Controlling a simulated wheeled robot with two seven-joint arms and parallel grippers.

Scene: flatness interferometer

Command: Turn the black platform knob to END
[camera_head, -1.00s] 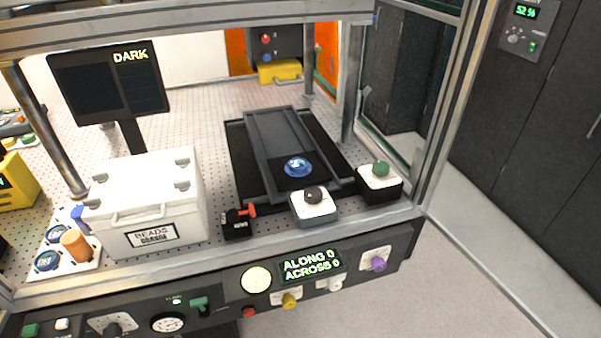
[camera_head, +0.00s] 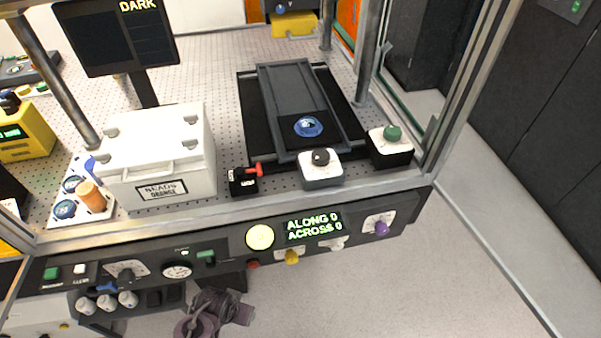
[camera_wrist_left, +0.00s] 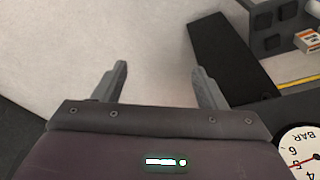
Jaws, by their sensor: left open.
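A black knob (camera_head: 320,157) sits on a small white-topped box (camera_head: 321,177) at the front of the bench, just before the dark platform rail (camera_head: 290,105). A blue disc (camera_head: 308,126) rests on the platform's near end. The knob's END mark is too small to read. My left gripper is open and empty in the left wrist view (camera_wrist_left: 160,68), with pale floor between its grey fingers. My purple left arm part (camera_head: 213,312) shows low in the head view, below the front panel and well apart from the knob. My right gripper is not in view.
A green-knobbed box (camera_head: 391,146) stands right of the black knob, and a small black box with a red lever (camera_head: 243,181) stands left. A frame post (camera_head: 455,90) rises at right. The panel display (camera_head: 314,228) reads ALONG 0, ACROSS 0.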

